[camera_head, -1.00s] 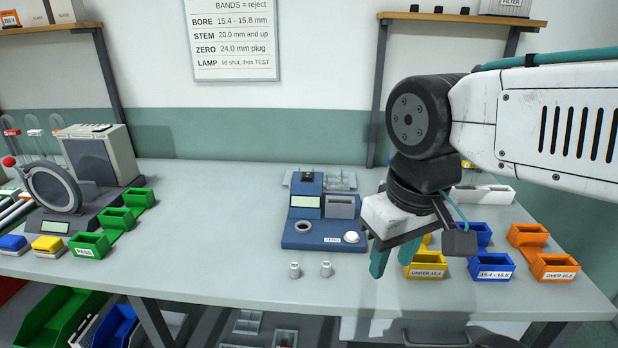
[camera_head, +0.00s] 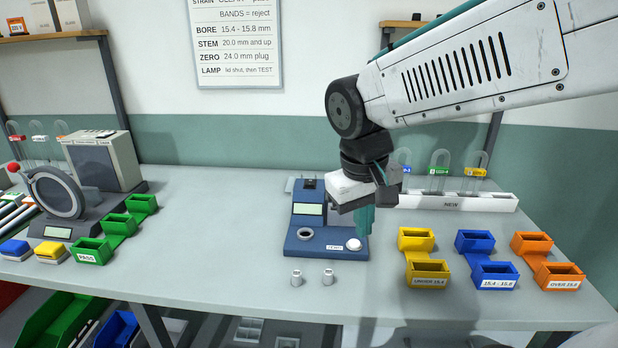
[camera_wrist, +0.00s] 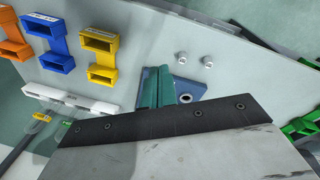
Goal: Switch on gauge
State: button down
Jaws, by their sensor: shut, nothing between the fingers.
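The gauge is a blue unit (camera_head: 304,241) in the middle of the table. It has a small pale display (camera_head: 308,209), a round dark-centred socket (camera_head: 305,233) and a round white button (camera_head: 354,244) at its front right. My gripper (camera_head: 366,233) points down at the gauge's right side, its teal fingers together and empty, close to the white button. Whether the fingers touch the gauge cannot be told. In the wrist view the teal fingers (camera_wrist: 157,88) cover part of the gauge (camera_wrist: 190,88), and the white button is hidden there.
Two small metal plugs (camera_head: 312,277) stand in front of the gauge. Yellow (camera_head: 429,268), blue (camera_head: 493,270) and orange (camera_head: 558,272) bins are at the right. A white rack (camera_head: 460,202) stands behind them. Green bins (camera_head: 91,252) and a ring-shaped instrument (camera_head: 57,193) are at the left.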

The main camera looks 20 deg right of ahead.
jog(key=w+d+r+m+t+h, duration=0.1)
jog(key=w+r+m+t, duration=0.1)
jog(key=w, duration=1.1)
jog(key=w+r+m+t+h, duration=0.1)
jog(key=w+r+m+t, duration=0.1)
jog(key=w, duration=1.2)
jog(key=shift+d+r+m+t, duration=0.2)
jog(key=shift+d+m+t, duration=0.15)
jog(key=shift+m+t, duration=0.55)
send_over(310, 183)
jog(key=s+a, duration=0.1)
jog(key=s, duration=0.1)
jog(key=f, duration=0.7)
jog(key=shift+w+f, duration=0.2)
jog(key=shift+f, duration=0.2)
notch_tip(310, 183, down, 3)
jog(key=shift+f, duration=0.1)
jog(key=shift+s+a+f, duration=0.1)
jog(key=shift+f, duration=0.35)
